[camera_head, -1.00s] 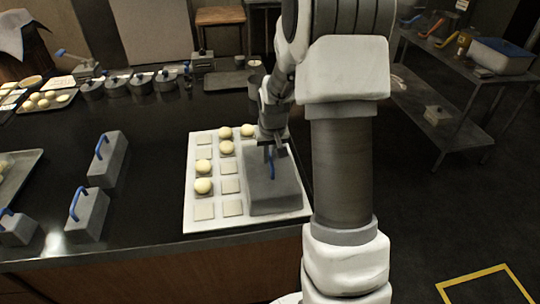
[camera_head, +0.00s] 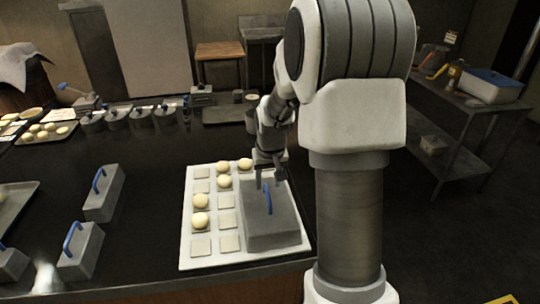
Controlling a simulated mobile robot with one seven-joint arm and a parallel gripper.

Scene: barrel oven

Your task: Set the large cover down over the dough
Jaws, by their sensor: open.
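The large grey cover (camera_head: 272,228) with a blue handle rests on the right part of the white board (camera_head: 205,264), near its front. It hides that part of the board and whatever is under it. Several pale dough balls (camera_head: 201,221) sit uncovered on the board's square pads to the left of the cover and behind it. My gripper (camera_head: 268,184) is open, just above and behind the blue handle, and is apart from it as far as I can see.
Other grey covers with blue handles (camera_head: 104,193) stand on the dark counter (camera_head: 140,240) at left. Several round lidded pots (camera_head: 140,117) line the back, with a dark tray (camera_head: 222,114) beside them. A metal shelf (camera_head: 470,105) stands at right. Dark counter between the covers and board is clear.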

